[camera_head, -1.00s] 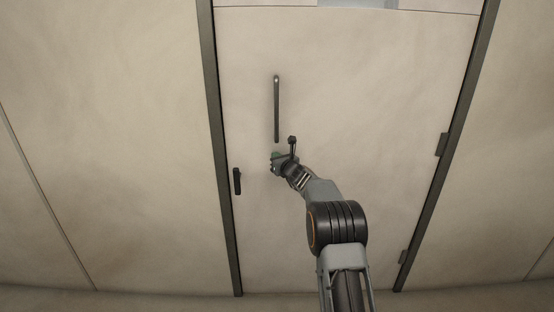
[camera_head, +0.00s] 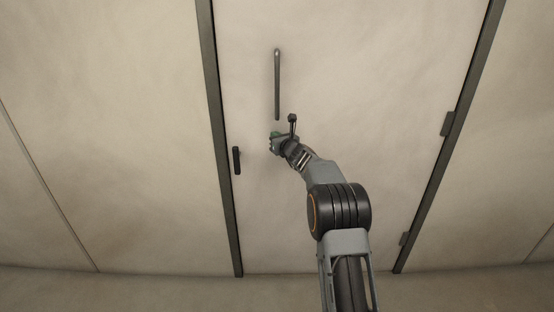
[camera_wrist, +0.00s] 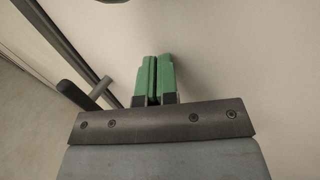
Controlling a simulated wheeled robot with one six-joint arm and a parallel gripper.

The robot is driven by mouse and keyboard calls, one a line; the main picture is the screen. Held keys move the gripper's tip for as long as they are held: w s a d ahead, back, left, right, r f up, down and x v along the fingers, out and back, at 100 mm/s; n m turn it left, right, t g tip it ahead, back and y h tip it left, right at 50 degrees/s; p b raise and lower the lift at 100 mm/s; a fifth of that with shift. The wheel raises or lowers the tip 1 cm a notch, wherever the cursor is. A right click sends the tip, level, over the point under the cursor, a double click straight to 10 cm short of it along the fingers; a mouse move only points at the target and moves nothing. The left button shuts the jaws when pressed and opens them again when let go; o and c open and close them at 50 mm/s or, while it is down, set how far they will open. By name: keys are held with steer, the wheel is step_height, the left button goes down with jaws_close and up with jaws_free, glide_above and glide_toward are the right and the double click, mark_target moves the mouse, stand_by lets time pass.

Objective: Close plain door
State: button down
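The plain door (camera_head: 370,100) is a beige panel in a dark frame and looks flush with it, or nearly so. A long dark vertical bar handle (camera_head: 277,85) is on the door, and a short dark handle (camera_head: 237,160) is near its left edge, also in the wrist view (camera_wrist: 78,96). My gripper (camera_head: 274,142) is just below the bar handle, close to the door face. In the wrist view its green fingers (camera_wrist: 154,78) are together with nothing between them. I cannot tell whether the fingertips touch the door.
Dark frame posts stand at the left (camera_head: 221,140) and right (camera_head: 452,130) of the door. Hinges (camera_head: 447,123) show on the right side. Beige wall panels (camera_head: 110,130) flank the door. The floor (camera_head: 150,290) in front is clear.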

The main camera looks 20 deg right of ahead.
steer(key=shift+s+a+f+b, duration=0.4)
steer(key=shift+s, duration=0.15)
steer(key=shift+s+a+f+b, duration=0.35)
steer(key=shift+s+f, duration=0.05)
steer(key=shift+s, duration=0.15)
steer(key=s+a+r+n+g+y+p, duration=0.2)
steer(key=s+a+r+n+g+p, duration=0.25)
steer(key=s, duration=0.45)
steer(key=s+a+r+n+g+y+p, duration=0.1)
steer(key=s+a+r+n+p, duration=0.35)
steer(key=s+n, duration=0.45)
steer(key=s+a+r+n+g+y+p, duration=0.25)
steer(key=s+a+n+p, duration=0.3)
steer(key=s, duration=0.45)
steer(key=s+d+r+n+g+h+p, duration=0.1)
steer(key=s+d+n+g+h+p, duration=0.2)
steer(key=s+n+p, duration=0.3)
steer(key=s+d+r+n+g+h+p, duration=0.1)
steer(key=s+d+n+g+h+p, duration=0.2)
steer(key=s+n, duration=0.6)
steer(key=shift+s+d+r+h+p, duration=0.2)
steer(key=shift+s+r+h+p, duration=0.05)
steer(key=shift+s+h+p, duration=1.35)
